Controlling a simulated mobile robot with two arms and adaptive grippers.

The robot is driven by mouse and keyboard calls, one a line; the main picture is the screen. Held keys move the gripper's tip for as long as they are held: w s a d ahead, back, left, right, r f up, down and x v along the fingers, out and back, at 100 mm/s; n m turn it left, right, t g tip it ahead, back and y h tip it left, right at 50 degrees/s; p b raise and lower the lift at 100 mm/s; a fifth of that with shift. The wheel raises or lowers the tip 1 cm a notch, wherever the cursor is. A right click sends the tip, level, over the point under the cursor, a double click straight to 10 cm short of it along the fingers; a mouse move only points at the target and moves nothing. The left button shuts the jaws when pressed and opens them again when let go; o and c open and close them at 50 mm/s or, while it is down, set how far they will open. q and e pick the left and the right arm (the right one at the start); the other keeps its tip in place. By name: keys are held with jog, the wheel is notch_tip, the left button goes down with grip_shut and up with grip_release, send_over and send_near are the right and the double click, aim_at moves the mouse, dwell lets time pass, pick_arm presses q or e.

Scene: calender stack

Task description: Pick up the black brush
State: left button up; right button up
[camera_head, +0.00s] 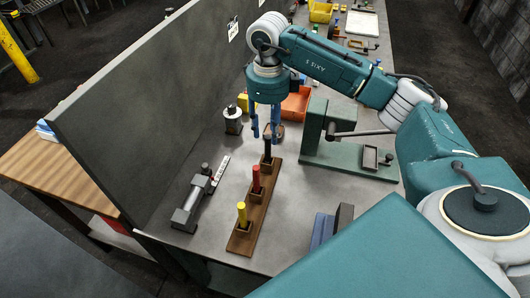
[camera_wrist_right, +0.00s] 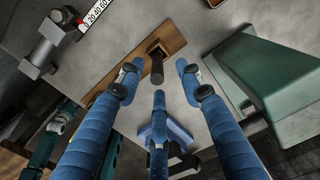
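The black brush (camera_head: 267,151) stands upright in the far end of a brown wooden rack (camera_head: 238,245). A red brush (camera_head: 256,180) and a yellow brush (camera_head: 242,214) stand nearer in the same rack. My right gripper (camera_head: 267,134) points down just above the black brush, its blue fingers spread. In the right wrist view, the black brush (camera_wrist_right: 157,68) shows between the tips of the open three-fingered right gripper (camera_wrist_right: 158,82), with visible gaps to the fingers. The brush's lower part is hidden in the rack. My left gripper is not in view.
A green press-like tool (camera_head: 345,162) stands right of the rack. A grey cylinder device (camera_head: 192,204) lies to the left, and a grey round pot (camera_head: 233,120) stands near the tall grey panel (camera_head: 150,100). An orange bin (camera_head: 297,104) is behind. A blue-and-dark block (camera_head: 325,230) sits at front right.

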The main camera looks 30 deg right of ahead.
aim_at(267, 160)
notch_tip(267, 160, down, 2)
jog(key=shift+f, duration=0.1)
jog(key=f+p, duration=0.2)
jog(key=f, duration=0.1)
jog(key=f+p, duration=0.1)
jog(key=shift+s+a+f, duration=0.25)
jog(key=shift+s+f, duration=0.05)
jog(key=shift+f, duration=0.4)
jog(key=shift+c, duration=0.5)
grip_shut()
